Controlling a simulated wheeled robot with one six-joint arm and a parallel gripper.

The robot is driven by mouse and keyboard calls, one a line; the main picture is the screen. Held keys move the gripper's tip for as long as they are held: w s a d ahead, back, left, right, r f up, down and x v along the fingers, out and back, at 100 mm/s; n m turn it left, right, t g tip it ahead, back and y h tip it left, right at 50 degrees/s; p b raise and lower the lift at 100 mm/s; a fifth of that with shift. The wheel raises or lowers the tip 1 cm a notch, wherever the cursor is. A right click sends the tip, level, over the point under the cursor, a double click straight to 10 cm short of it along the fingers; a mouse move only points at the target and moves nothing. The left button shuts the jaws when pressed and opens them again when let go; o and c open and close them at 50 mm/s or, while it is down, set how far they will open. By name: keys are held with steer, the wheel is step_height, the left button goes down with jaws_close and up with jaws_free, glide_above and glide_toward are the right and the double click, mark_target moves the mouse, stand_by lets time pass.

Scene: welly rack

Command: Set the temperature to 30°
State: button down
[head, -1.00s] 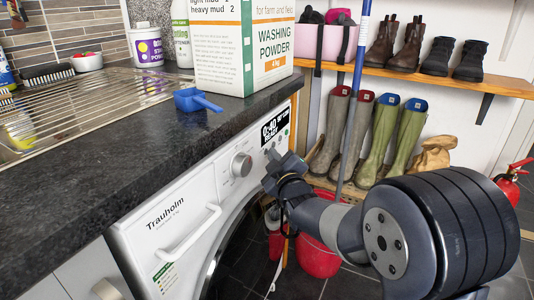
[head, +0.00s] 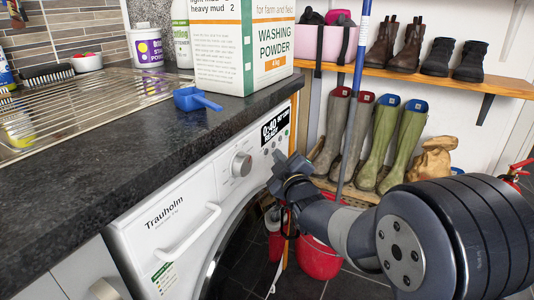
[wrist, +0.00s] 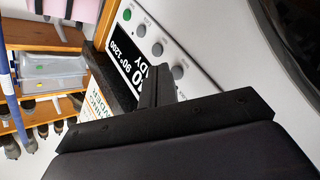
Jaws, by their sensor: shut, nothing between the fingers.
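The white washing machine (head: 185,225) stands under the dark worktop. Its black display (head: 276,127) shows 0:40 and READY in the head view. In the wrist view the display (wrist: 126,60) appears turned and reads 90° and 1200. Grey round buttons (wrist: 157,48) line the panel beside the display. A large round dial (head: 241,164) sits to the left of the display. My gripper (head: 282,160) is shut and empty, just in front of the panel below the display. In the wrist view its fingers (wrist: 160,86) hide part of the display; contact with a button cannot be told.
A washing powder box (head: 240,50) and a blue scoop (head: 195,99) stand on the worktop (head: 110,140) above the machine. A blue pole (head: 360,60), boots on racks (head: 405,140) and a red bucket (head: 320,258) are to the right.

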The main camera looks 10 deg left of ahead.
steer(key=shift+a, duration=0.1)
stand_by(0.3)
steer(key=shift+w+a+b, duration=0.15)
steer(key=shift+a+b, duration=0.15)
steer(key=shift+b, duration=0.15)
steer(key=shift+w+a, duration=0.1)
steer(key=shift+a, duration=0.25)
stand_by(0.4)
stand_by(0.3)
steer(key=shift+s+d+b, duration=0.25)
steer(key=shift+d+b, duration=0.25)
steer(key=shift+d, duration=0.25)
steer(key=shift+f+b, duration=0.1)
steer(key=shift+b, duration=0.3)
